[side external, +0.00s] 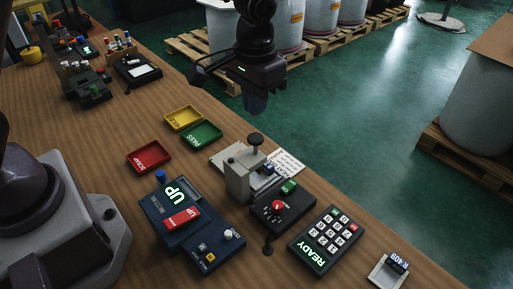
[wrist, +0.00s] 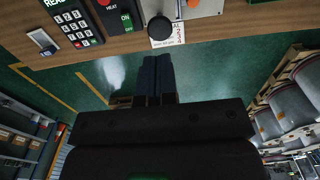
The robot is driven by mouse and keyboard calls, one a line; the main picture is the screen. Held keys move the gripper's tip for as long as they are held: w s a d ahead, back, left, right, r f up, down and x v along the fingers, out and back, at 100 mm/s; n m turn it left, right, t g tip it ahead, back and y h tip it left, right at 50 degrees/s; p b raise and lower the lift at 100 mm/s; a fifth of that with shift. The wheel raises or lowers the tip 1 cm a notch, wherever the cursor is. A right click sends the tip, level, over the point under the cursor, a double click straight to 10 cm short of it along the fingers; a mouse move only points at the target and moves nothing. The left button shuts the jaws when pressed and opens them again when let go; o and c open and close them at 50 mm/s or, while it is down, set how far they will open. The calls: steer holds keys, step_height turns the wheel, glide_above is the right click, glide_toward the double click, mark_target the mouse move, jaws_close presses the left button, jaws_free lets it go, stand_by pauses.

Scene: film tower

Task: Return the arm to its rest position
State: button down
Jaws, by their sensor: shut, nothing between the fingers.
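My gripper (side external: 256,104) hangs in the air above the far edge of the workbench (side external: 330,205), fingers pointing down. It is clear of the devices and touches nothing. In the wrist view the two dark fingers (wrist: 157,76) lie side by side, shut with nothing between them. Beyond them the wrist view shows green floor and the bench edge. My base stands on the bench at the lower left of the side view.
A grey press (side external: 238,178) with a black knob stands near the far edge, beside a keypad reading READY (side external: 325,240) and a blue device reading UP (side external: 190,225). Red (side external: 149,156), yellow (side external: 183,118) and green (side external: 202,136) trays lie nearby. White drums stand on floor pallets.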

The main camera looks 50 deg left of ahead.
steer(key=shift+s+f, duration=0.1)
steer(key=shift+s, duration=0.05)
steer(key=s+a+r+t, duration=0.2)
steer(key=s+a+r, duration=0.3)
steer(key=s, duration=0.5)
steer(key=s+a+r+t, duration=0.3)
steer(key=s+a+r, duration=0.3)
steer(key=s+r, duration=0.3)
steer(key=shift+s+r+t, duration=0.2)
steer(key=shift+s+t, duration=0.1)
steer(key=shift+s, duration=0.1)
